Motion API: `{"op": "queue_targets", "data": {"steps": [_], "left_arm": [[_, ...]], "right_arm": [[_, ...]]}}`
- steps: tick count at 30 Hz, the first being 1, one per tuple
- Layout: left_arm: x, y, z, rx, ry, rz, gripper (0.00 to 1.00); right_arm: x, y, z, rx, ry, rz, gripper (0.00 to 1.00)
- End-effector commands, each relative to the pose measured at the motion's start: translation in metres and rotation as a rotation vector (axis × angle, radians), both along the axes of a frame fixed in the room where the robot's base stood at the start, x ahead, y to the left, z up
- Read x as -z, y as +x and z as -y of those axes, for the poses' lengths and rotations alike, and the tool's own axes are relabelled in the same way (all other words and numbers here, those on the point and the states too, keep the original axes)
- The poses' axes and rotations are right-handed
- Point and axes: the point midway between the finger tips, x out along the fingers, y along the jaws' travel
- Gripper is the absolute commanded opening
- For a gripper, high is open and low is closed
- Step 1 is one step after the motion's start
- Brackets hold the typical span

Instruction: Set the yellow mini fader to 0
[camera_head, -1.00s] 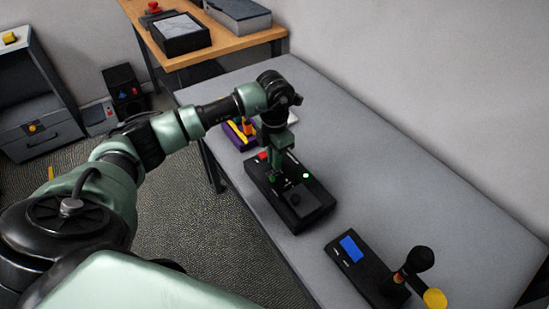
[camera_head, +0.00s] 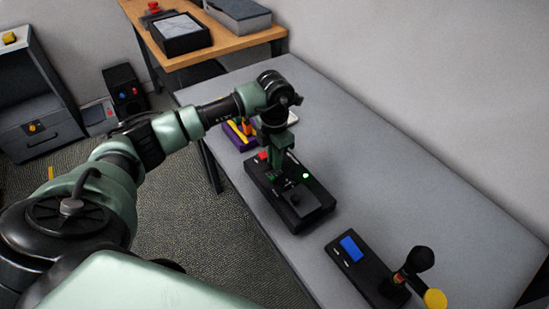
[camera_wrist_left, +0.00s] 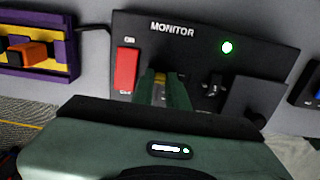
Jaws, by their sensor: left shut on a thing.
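The black box marked MONITOR (camera_head: 318,205) lies on the grey table; it also shows in the left wrist view (camera_wrist_left: 196,42). My left gripper (camera_head: 275,168) points down over the box's left part, between the red switch (camera_wrist_left: 126,70) and a black lever (camera_wrist_left: 213,84). In the left wrist view its green fingers (camera_wrist_left: 165,90) are shut on a small yellowish piece (camera_wrist_left: 157,78), which looks like the yellow mini fader's cap. The fingers and the gripper body hide most of the fader and its slot, so I cannot read its setting. My right gripper is not in view.
A green light (camera_wrist_left: 227,47) is lit on the box. A purple and yellow box with an orange knob (camera_wrist_left: 28,52) stands to the left. The table's right side is clear.

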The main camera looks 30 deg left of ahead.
Motion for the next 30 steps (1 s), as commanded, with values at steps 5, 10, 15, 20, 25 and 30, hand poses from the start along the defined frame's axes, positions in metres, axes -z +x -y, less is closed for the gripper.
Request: {"op": "queue_targets", "data": {"steps": [5, 10, 15, 20, 25, 30], "left_arm": [[-0.002, 0.001, -0.001, -0.001, 0.001, 0.004, 0.00], [-0.002, -0.014, -0.009, -0.002, 0.004, 0.002, 0.00], [-0.001, -0.034, -0.016, -0.001, 0.004, -0.001, 0.00], [-0.001, -0.036, -0.016, -0.001, 0.003, -0.003, 0.00], [-0.001, -0.036, -0.016, -0.001, 0.004, -0.004, 0.24], [0.000, -0.036, -0.016, -0.001, 0.002, -0.002, 0.24]], "right_arm": [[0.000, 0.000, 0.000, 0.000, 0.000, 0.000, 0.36], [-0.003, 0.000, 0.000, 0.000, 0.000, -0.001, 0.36], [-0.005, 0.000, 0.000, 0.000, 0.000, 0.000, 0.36], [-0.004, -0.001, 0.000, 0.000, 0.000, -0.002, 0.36], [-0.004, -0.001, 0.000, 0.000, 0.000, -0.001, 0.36], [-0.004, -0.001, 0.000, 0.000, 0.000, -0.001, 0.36]]}}
